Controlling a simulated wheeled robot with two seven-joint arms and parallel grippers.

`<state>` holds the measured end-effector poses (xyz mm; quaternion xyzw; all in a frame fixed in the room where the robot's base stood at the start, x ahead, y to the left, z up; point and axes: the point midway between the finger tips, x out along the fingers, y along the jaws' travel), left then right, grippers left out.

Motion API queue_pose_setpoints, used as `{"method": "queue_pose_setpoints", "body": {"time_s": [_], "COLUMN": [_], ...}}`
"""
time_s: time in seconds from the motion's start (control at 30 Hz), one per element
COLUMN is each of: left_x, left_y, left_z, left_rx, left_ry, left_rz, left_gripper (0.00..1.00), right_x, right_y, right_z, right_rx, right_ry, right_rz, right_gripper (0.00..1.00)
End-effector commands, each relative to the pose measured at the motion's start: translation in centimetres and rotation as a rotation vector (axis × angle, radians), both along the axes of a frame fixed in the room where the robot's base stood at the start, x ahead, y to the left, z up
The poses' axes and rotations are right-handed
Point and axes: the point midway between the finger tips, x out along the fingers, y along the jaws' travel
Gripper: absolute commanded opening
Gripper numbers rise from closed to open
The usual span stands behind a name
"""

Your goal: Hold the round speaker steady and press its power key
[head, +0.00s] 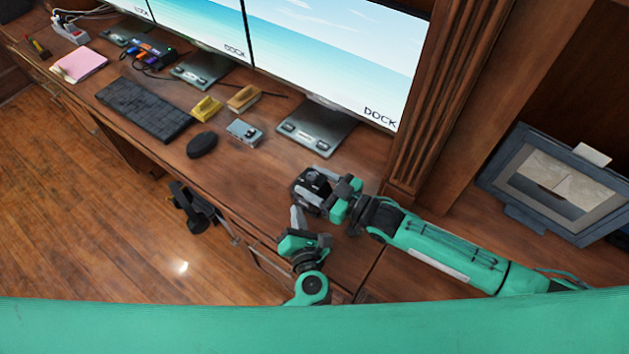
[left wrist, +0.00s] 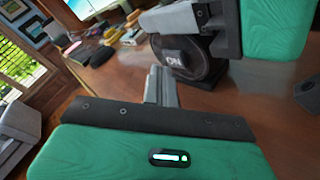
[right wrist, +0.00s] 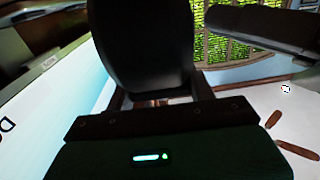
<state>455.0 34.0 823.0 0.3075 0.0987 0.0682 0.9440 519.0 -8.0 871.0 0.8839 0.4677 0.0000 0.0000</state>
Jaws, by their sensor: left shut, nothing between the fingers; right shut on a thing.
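The round speaker (head: 309,187) is dark and stands on the desk near its front edge, partly hidden by my right gripper (head: 326,194), which is shut on it from the right. My left gripper (head: 297,214) is shut and empty, just in front of the speaker. In the left wrist view the speaker (left wrist: 188,67) shows a dark round face with pale lettering, and my shut left fingertips (left wrist: 158,72) are in front of its lower left part. I cannot tell if they touch it. A large black shape blocks the middle of the right wrist view.
A black mouse (head: 202,145), a keyboard (head: 146,108) and small boxes lie to the left. A monitor stand (head: 316,133) is behind the speaker. A wooden pillar (head: 437,100) and framed picture (head: 560,185) are to the right. Bare desk surrounds the speaker's left side.

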Motion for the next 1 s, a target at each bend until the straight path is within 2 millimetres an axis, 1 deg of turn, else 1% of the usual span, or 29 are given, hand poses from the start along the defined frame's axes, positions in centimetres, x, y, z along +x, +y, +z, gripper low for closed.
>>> {"method": "queue_pose_setpoints", "body": {"time_s": [0.33,0.63,1.0], "left_x": [0.05,0.74,0.80], "left_y": [-0.03,-0.48,-0.53], "left_z": [0.01,0.01,0.03], "left_rx": [0.000,0.000,0.000], "left_ry": [0.000,0.000,0.000], "left_rz": [0.000,0.001,0.000], "left_gripper": [0.00,0.00,0.00], "right_x": [0.00,0.00,0.00], "right_y": [0.00,0.00,0.00], "right_z": [0.00,0.00,0.00], "right_rx": [0.000,0.000,0.000], "right_ry": [0.000,0.000,0.000], "right_rz": [0.000,0.000,0.000], "right_gripper": [0.24,0.24,0.24]}}
